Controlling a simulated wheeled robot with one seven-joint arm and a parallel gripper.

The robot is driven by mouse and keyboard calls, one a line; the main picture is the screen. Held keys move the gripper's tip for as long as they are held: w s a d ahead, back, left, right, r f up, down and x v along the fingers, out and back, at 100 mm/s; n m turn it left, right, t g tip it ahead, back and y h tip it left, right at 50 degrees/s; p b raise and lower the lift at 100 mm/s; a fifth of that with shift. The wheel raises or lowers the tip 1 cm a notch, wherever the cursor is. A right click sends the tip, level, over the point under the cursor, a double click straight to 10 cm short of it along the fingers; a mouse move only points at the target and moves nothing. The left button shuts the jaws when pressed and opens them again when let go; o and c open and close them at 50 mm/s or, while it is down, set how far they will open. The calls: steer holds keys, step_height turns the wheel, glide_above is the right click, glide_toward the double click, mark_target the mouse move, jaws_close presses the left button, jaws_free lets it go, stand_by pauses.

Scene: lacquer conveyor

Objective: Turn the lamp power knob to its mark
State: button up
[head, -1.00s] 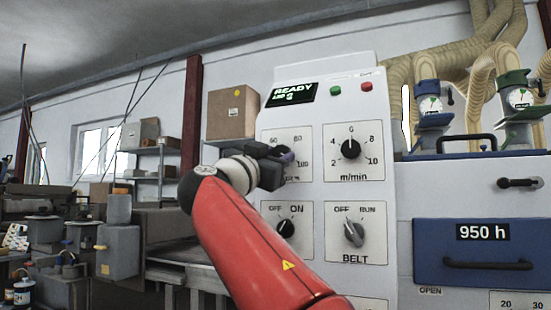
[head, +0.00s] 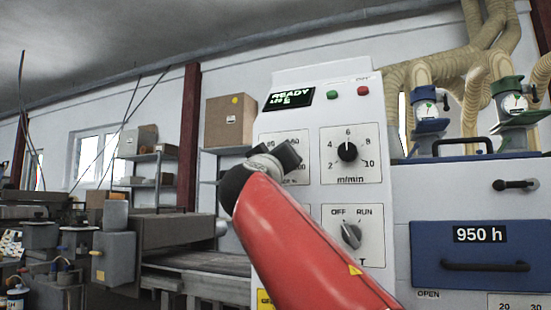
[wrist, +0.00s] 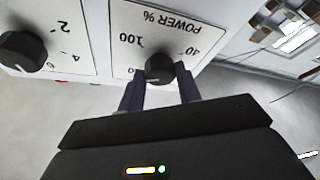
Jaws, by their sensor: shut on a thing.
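The lamp power knob (wrist: 159,68) is a dark round knob on a white plate (wrist: 122,22) marked POWER %, seen upside down in the wrist view. My gripper (wrist: 159,74) has one dark finger on each side of it and is shut on the knob. The fingers and the knob's own body hide part of the scale. In the head view my gripper (head: 288,156) is against the control panel (head: 308,122), covering the power knob and much of its plate. Which way the knob's pointer faces, and its mark, cannot be made out.
The speed knob (head: 347,152), marked m/min, is just right of my gripper and also shows in the wrist view (wrist: 22,50). The belt knob (head: 351,236) is below it. A lit display (head: 289,99) and green and red buttons (head: 363,91) are above.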

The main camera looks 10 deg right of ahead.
steer(key=shift+s+d+r+n+g+y+p, duration=0.2)
steer(key=shift+n+g+y, duration=0.55)
steer(key=shift+n, duration=2)
steer(key=shift+w+a+r+n+g+y+p, duration=0.25)
steer(key=shift+n+y, duration=0.8)
steer(key=shift+n, duration=1.65)
steer(key=shift+s+d+r+n+g+y+p, duration=0.2)
steer(key=shift+n+g+y, duration=0.55)
steer(key=shift+n, duration=2)
steer(key=shift+f+n+y, duration=0.15)
steer(key=shift+n+y, duration=0.1)
steer(key=shift+n, duration=0.25)
steer(key=o, duration=1)
steer(key=b+v, duration=0.1)
steer(key=v, duration=0.6)
steer(key=shift+s, duration=0.4)
